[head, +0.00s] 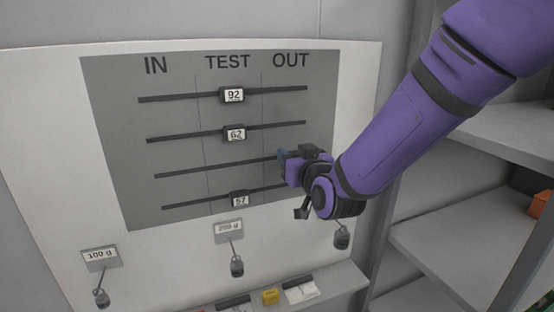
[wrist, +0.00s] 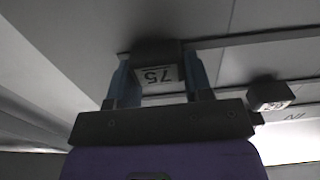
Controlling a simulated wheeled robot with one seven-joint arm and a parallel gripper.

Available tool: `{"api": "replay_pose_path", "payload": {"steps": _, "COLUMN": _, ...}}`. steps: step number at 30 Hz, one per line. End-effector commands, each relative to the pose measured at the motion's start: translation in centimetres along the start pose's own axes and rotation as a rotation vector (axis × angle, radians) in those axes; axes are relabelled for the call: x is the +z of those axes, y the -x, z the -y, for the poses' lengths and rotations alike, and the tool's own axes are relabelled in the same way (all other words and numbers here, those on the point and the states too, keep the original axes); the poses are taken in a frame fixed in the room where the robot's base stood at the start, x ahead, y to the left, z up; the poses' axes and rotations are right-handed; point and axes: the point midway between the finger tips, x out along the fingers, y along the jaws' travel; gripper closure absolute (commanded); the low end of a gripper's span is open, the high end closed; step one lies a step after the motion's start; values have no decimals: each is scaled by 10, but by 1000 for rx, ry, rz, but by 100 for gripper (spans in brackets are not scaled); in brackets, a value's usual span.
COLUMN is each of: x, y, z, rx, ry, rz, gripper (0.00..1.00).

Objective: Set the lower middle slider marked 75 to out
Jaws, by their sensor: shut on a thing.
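The slider marked 75 (wrist: 157,74) shows upside down in the wrist view, between the two blue fingers of my gripper (wrist: 160,82). The fingers are shut on its sides. In the head view my gripper (head: 286,163) is at the right part of the third rail (head: 215,169), in the OUT column of the grey test panel (head: 120,110). There my gripper and wrist hide the slider and the right end of that rail.
Sliders 92 (head: 232,95), 62 (head: 235,134) and 57 (head: 240,201) sit in the TEST column on the other rails. Hanging weights (head: 237,266) are below the panel. A shelf unit (head: 450,232) stands at the right. A ledge (head: 335,281) with small items runs along the bottom.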

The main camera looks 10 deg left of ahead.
Motion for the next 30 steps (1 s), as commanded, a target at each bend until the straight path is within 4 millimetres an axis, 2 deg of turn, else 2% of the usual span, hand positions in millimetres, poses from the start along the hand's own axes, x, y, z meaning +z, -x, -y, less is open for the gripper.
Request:
{"api": "replay_pose_path", "payload": {"steps": 11, "x": 0, "y": 0, "z": -8, "rx": 4, "ry": 0, "rz": -1, "gripper": 96}}
{"api": "replay_pose_path", "payload": {"steps": 12, "x": 0, "y": 0, "z": -8, "rx": 4, "ry": 0, "rz": -1, "gripper": 47}}
{"api": "replay_pose_path", "payload": {"steps": 15, "x": 0, "y": 0, "z": -8, "rx": 4, "ry": 0, "rz": -1, "gripper": 28}}
{"api": "replay_pose_path", "payload": {"steps": 25, "x": 0, "y": 4, "z": -6, "rx": 0, "ry": 0, "rz": 0, "gripper": 28}}
{"api": "replay_pose_path", "payload": {"steps": 30, "x": 0, "y": 24, "z": -6, "rx": 0, "ry": 0, "rz": 0, "gripper": 28}}
